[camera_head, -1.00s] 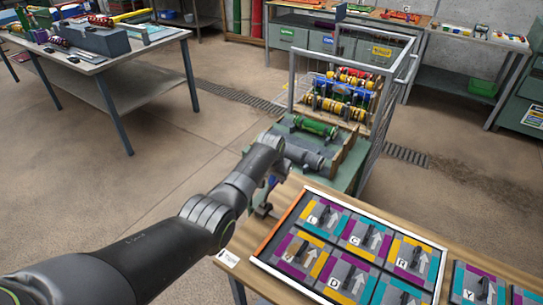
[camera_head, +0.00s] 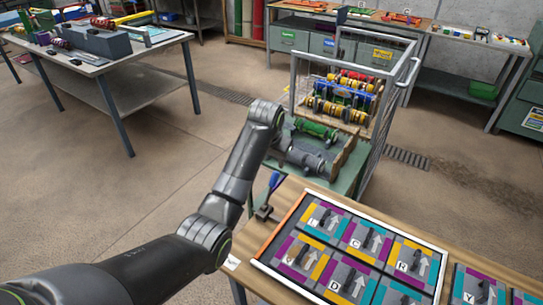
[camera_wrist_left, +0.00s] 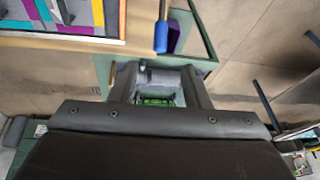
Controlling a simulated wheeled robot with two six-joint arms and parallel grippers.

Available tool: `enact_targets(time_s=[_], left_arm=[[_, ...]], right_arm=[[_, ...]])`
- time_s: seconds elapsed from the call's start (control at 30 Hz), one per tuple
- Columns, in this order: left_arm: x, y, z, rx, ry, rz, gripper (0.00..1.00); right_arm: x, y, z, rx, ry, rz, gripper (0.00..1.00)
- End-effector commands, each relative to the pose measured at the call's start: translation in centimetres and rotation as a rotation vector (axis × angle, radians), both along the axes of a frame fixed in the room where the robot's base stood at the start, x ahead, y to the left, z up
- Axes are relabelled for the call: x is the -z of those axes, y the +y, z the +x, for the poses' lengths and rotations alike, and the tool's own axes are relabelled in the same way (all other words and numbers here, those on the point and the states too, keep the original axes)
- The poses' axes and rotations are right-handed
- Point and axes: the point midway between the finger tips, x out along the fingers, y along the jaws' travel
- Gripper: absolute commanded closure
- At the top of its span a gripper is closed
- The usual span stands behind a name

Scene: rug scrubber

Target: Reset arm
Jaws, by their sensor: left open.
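My left arm (camera_head: 235,170) comes in from the lower left of the head view, rises past its elbow joint and bends over beside the cart. Its gripper is largely hidden behind the arm there. In the left wrist view the left gripper (camera_wrist_left: 158,86) is open, with its grey sides apart beyond my dark wrist housing. A green part shows through the gap, and I cannot tell how far below it lies. I see nothing held. My right gripper is in neither view.
A cart (camera_head: 362,180) with a grey rail frame stands close to the arm, carrying several coloured rollers (camera_head: 338,110). The front table (camera_head: 450,232) holds a framed panel of lettered tiles (camera_head: 345,252) and a blue-handled clamp (camera_head: 273,181). A cluttered table (camera_head: 150,52) stands left; open floor lies between.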

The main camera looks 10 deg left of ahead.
Motion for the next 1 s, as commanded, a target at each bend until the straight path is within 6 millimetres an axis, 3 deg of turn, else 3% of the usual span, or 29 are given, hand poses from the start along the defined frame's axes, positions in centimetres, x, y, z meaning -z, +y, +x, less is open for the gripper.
enact_targets(time_s=[0.23,0.7,0.87,1.0], left_arm=[[-1.4,0.0,-0.6,0.0,0.0,0.0,0.57],[-1.3,0.1,-0.7,-0.002,0.001,0.0,0.57],[1.5,1.6,-2.5,-0.025,0.006,-0.01,0.57],[5.9,4.1,-6.4,-0.067,0.009,-0.023,0.57]], right_arm=[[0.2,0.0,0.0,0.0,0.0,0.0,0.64],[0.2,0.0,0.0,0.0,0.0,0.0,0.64],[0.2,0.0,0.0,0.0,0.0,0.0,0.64],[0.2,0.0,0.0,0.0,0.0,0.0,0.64]])
